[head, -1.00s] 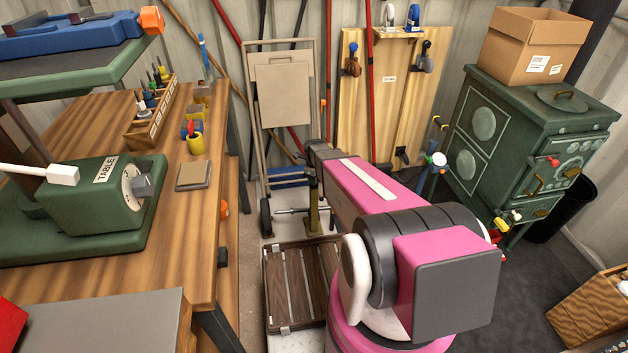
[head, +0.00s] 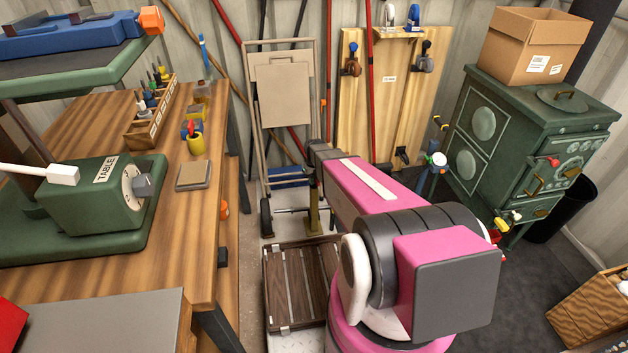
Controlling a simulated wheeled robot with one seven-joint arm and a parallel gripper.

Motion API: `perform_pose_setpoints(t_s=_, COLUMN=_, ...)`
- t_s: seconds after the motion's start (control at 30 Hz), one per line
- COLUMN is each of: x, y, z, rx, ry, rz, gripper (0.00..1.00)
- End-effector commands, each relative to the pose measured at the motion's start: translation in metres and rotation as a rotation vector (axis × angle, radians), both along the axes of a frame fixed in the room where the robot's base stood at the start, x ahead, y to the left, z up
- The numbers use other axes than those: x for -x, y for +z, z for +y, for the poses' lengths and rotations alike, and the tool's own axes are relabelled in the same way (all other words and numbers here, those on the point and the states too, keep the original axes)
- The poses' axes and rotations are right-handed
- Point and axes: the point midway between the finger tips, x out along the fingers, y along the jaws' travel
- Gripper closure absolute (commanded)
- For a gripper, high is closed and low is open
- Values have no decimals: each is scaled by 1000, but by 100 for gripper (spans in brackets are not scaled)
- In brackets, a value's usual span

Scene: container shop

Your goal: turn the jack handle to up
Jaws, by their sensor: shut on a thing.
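A narrow olive-yellow upright (head: 313,216), which looks like part of the jack, stands on the floor beyond my arm, in front of a beige hand truck (head: 284,95). A thin horizontal rod (head: 290,211) shows just left of it. I cannot tell if this rod is the jack handle or belongs to the hand truck. My pink arm reaches away from me toward the upright, and its dark far end is just above it. My arm covers the area right of the upright. My gripper's fingers cannot be made out.
A wooden workbench (head: 190,243) with a green machine (head: 85,205) bounds the left. A dark slatted wooden piece (head: 296,285) lies on the floor near my base. A green stove (head: 500,140) with a cardboard box (head: 533,45) on top stands right. Dark floor is open between my arm and the stove.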

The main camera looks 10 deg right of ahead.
Motion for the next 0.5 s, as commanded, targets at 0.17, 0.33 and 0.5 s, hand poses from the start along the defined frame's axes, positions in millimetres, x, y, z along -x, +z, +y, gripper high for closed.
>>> perform_pose_setpoints(t_s=0.17, x=0, y=-1, z=0, rx=0, ry=-16, rz=1, gripper=100)
perform_pose_setpoints(t_s=0.33, x=0, y=-1, z=0, rx=0, ry=-17, rz=1, gripper=100)
perform_pose_setpoints(t_s=0.5, x=0, y=-1, z=0, rx=0, ry=-16, rz=1, gripper=78)
